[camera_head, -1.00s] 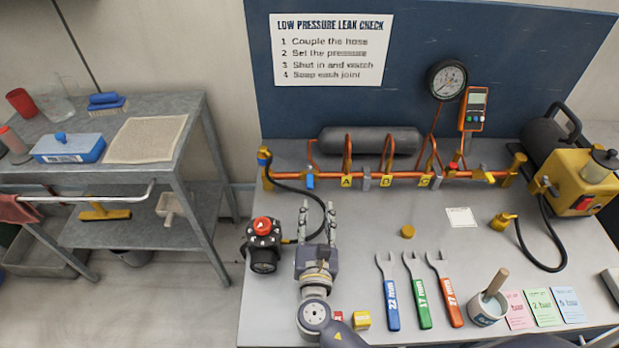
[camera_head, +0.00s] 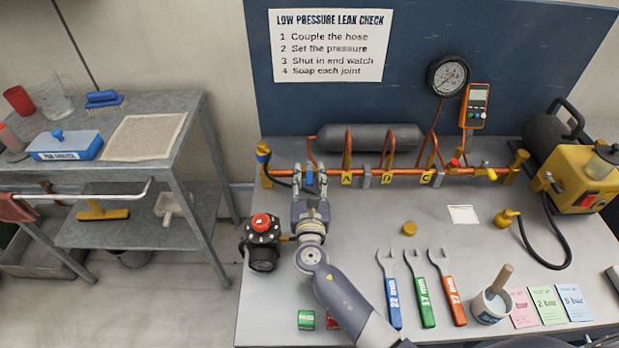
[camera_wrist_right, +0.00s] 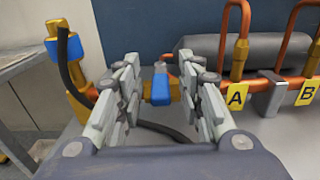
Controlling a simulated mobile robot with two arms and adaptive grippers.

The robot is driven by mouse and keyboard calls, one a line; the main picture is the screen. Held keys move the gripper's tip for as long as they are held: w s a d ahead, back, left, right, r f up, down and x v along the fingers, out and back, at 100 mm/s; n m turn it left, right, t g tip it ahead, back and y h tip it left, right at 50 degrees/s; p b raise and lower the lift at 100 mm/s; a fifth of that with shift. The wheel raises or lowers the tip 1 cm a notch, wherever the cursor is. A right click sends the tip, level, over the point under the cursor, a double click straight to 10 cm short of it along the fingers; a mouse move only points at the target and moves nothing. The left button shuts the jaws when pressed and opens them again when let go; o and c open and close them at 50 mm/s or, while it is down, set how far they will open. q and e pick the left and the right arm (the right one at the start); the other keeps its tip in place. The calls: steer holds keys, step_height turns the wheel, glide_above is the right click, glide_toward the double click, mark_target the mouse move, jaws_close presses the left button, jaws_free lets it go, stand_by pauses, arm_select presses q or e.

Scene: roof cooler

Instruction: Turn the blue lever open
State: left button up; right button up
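The blue lever (camera_head: 309,178) sits on the left end of the copper pipe manifold (camera_head: 400,172), left of tag A. In the right wrist view the blue lever (camera_wrist_right: 160,90) is between the fingers, with small gaps showing on both sides. My right gripper (camera_head: 310,172) is open around it, pointing at the backboard. Its fingers also show in the wrist view (camera_wrist_right: 159,72). My left gripper is not in view.
A black hose (camera_wrist_right: 66,60) runs from the blue-ringed fitting at the pipe's left end and passes below the fingers. The black regulator with red knob (camera_head: 263,240) stands left of my wrist. Wrenches (camera_head: 420,290) lie at front right.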

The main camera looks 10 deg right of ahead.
jaws_close()
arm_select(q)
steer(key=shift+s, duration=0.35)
